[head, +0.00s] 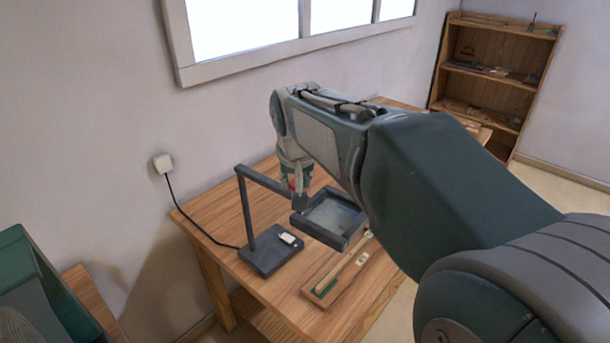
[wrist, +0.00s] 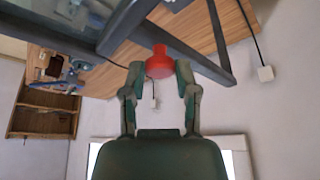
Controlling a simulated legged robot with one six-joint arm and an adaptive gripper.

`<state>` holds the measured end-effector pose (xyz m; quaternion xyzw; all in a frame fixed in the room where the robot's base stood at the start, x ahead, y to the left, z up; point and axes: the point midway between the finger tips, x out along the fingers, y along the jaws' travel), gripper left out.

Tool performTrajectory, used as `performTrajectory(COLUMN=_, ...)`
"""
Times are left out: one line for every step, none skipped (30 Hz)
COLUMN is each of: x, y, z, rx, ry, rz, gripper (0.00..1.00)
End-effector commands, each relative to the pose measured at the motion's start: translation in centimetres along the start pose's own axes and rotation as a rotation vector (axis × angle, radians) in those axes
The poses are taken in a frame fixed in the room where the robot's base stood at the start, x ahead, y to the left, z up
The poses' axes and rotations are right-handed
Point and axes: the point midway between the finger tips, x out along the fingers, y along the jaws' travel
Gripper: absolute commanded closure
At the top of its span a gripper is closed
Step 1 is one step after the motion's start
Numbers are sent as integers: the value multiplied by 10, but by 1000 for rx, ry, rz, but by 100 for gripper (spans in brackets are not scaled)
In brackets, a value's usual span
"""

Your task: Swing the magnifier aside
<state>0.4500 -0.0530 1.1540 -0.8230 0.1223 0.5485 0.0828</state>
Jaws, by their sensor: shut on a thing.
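The magnifier stands on the table, with a dark base (head: 270,255), an upright post, a slanting arm (head: 262,181) and a square framed lens (head: 335,216). The lens frame (wrist: 124,24) and its glass fill the upper left of the wrist view. A red knob (wrist: 160,62) sits by the frame and arm. My gripper (wrist: 160,72) is shut on the red knob, one finger on each side. In the head view my gripper (head: 298,192) is beside the lens's left edge, and the knob is mostly hidden behind the fingers.
A wooden tray (head: 338,272) with a long strip and small parts lies on the wooden table (head: 212,205), in front of the lens. A cord runs from the base to a wall plug (head: 163,163). A shelf (head: 495,75) stands at the far right.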

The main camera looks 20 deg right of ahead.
Motion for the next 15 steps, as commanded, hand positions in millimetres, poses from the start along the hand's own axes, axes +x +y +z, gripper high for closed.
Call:
performTrajectory(x=2, y=-4, z=5, rx=10, ry=-10, rz=7, gripper=100)
performTrajectory(x=2, y=-5, z=6, rx=19, ry=-10, rz=11, gripper=100)
performTrajectory(x=1, y=-6, z=7, rx=28, ry=-10, rz=16, gripper=100)
performTrajectory(x=1, y=-7, z=8, rx=35, ry=-10, rz=19, gripper=100)
performTrajectory(x=1, y=-8, z=8, rx=40, ry=-10, rz=21, gripper=100)
performTrajectory(x=1, y=-9, z=9, rx=47, ry=-10, rz=23, gripper=100)
performTrajectory(x=0, y=-9, z=9, rx=50, ry=-10, rz=24, gripper=100)
performTrajectory(x=0, y=-10, z=10, rx=53, ry=-10, rz=26, gripper=100)
performTrajectory(x=0, y=-10, z=10, rx=57, ry=-11, rz=27, gripper=100)
performTrajectory(x=0, y=-10, z=10, rx=59, ry=-11, rz=28, gripper=100)
performTrajectory(x=0, y=-10, z=10, rx=61, ry=-11, rz=28, gripper=100)
performTrajectory(x=0, y=-10, z=10, rx=63, ry=-11, rz=29, gripper=100)
performTrajectory(x=0, y=-10, z=10, rx=64, ry=-11, rz=29, gripper=100)
performTrajectory(x=0, y=-11, z=10, rx=64, ry=-11, rz=29, gripper=100)
performTrajectory(x=0, y=-11, z=10, rx=65, ry=-11, rz=28, gripper=100)
